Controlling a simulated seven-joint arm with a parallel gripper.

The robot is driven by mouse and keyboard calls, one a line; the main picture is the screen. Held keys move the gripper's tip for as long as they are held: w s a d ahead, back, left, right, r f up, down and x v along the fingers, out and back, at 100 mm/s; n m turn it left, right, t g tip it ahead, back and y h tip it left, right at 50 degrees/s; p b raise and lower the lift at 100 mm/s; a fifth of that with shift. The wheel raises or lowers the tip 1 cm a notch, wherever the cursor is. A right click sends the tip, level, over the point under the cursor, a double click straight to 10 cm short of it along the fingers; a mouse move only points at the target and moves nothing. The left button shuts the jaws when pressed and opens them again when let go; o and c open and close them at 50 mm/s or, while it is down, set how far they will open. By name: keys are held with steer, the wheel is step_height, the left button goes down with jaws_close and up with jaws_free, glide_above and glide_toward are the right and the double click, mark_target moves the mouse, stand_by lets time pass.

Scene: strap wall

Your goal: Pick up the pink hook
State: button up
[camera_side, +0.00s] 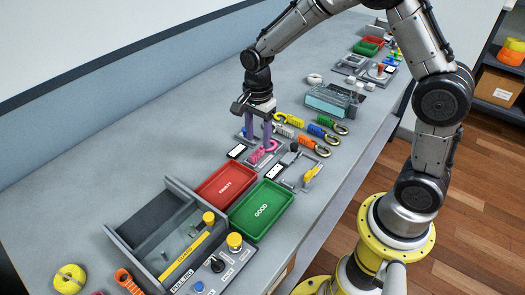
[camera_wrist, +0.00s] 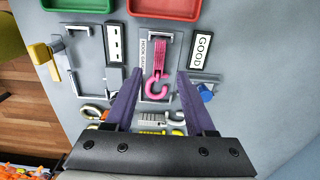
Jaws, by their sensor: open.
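The pink hook (camera_wrist: 159,70) lies in a grey hook gauge frame (camera_wrist: 142,72) on the bench, its curved end toward my gripper in the wrist view. In the side view the pink hook (camera_side: 264,151) is beside the lower tips of my gripper (camera_side: 260,142). My gripper (camera_wrist: 152,80) is open, its two purple fingers spread to either side of the hook. In the wrist view they do not appear to touch it. The jaws hold nothing.
A red tray (camera_side: 226,186) and a green GOOD tray (camera_side: 262,210) stand near the gauge. Several coloured hooks, including an orange one (camera_side: 313,145), lie to the right. A second bracket fixture with a yellow part (camera_side: 312,172) stands close by. Open bench (camera_side: 130,150) lies to the left.

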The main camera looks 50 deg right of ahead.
mark_target(259, 150)
step_height(259, 150, down, 4)
steer(key=shift+s+f, duration=0.1)
steer(key=shift+f, duration=0.15)
jaws_close()
stand_by(0.3)
